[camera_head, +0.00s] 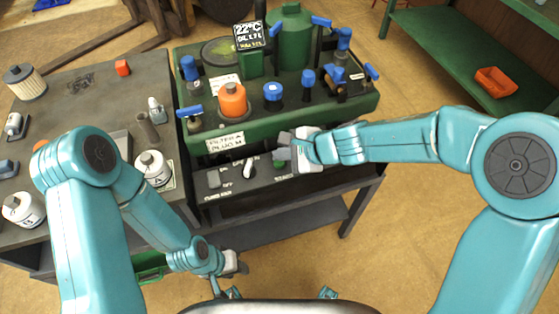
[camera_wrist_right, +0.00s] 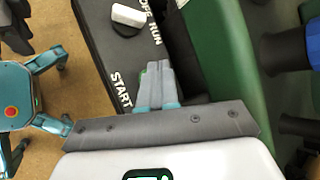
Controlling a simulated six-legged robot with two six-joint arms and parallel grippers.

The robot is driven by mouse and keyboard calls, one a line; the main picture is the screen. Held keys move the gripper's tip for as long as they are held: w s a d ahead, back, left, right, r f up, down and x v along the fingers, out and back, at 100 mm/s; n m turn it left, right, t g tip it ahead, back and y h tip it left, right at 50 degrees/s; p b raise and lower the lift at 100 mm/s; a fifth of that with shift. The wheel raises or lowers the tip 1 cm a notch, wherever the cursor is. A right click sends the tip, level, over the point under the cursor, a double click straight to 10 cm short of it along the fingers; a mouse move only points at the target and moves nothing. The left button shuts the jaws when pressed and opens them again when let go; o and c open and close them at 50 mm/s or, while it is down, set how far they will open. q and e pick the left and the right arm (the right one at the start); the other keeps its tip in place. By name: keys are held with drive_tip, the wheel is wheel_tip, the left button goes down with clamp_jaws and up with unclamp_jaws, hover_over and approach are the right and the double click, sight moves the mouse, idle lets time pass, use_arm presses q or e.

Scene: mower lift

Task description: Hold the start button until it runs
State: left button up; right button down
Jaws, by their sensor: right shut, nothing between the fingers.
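The dark control panel (camera_head: 262,185) runs along the front of the green bench unit. The green start button (camera_head: 279,163) is at the right part of the panel; in the wrist view only a green sliver (camera_wrist_right: 143,74) shows beside the fingers, next to the START label (camera_wrist_right: 121,90). My right gripper (camera_head: 284,150) is shut and empty, its fingertips (camera_wrist_right: 158,68) at the button and covering most of it. I cannot tell whether the button is pressed in. A white selector knob (camera_wrist_right: 128,16) sits further along the panel. My left gripper (camera_head: 238,264) hangs low in front, away from the panel.
A grey table (camera_head: 90,100) with bottles is on the left. A green shelf (camera_head: 440,45) with an orange tray (camera_head: 496,82) is at right.

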sight(283, 164)
drive_tip(key=shift+f+b, duration=0.55)
drive_tip(key=shift+f, duration=0.1)
idle(0.7)
drive_tip(key=shift+r, duration=0.15)
idle(0.5)
drive_tip(key=shift+r+p, duration=0.8)
drive_tip(key=shift+p, duration=0.05)
wheel_tip(283, 164, up, 5)
drive_tip(key=p, duration=0.4)
drive_tip(key=shift+p, duration=0.35)
